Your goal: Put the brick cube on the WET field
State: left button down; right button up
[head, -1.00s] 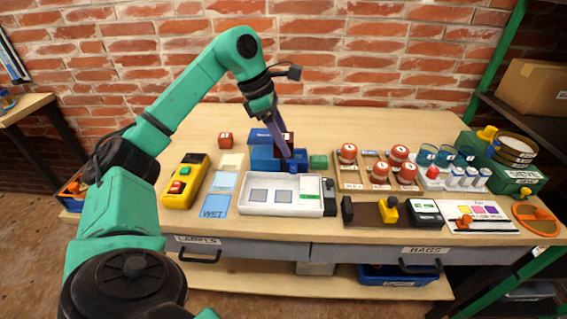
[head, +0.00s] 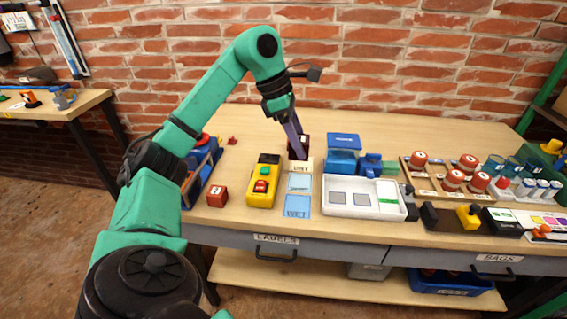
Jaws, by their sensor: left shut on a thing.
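My left gripper (head: 295,143) reaches in from the left and points down. It is shut on a dark red brick cube (head: 303,150), partly hidden by the fingers. The cube is at the back end of a column of cards, by the cream card (head: 304,165); I cannot tell how high it is above the table. The WET field (head: 297,206) is the blue card at the front of the column, bare, with a lighter blue card (head: 299,183) behind it. My right gripper is not in view.
A yellow control box (head: 262,185) stands left of the cards, with a red cube (head: 217,196) beyond it. A white tray (head: 365,210) lies close to the right of the WET field. A blue bin (head: 343,142) and blue vice (head: 371,160) stand behind the tray.

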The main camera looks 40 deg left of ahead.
pick_arm(q)
notch_tip(320, 180, down, 12)
jog(key=b, duration=0.3)
notch_tip(320, 180, down, 5)
jog(key=shift+w+d+f, duration=0.1)
jog(key=shift+w+d, duration=0.05)
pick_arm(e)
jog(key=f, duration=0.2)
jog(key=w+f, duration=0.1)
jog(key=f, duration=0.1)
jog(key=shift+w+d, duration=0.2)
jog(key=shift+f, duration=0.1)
pick_arm(q)
jog(key=shift+f+b, duration=0.2)
jog(key=shift+b, duration=0.15)
jog(key=shift+c, duration=1.1)
grip_release()
jog(key=shift+r, duration=0.1)
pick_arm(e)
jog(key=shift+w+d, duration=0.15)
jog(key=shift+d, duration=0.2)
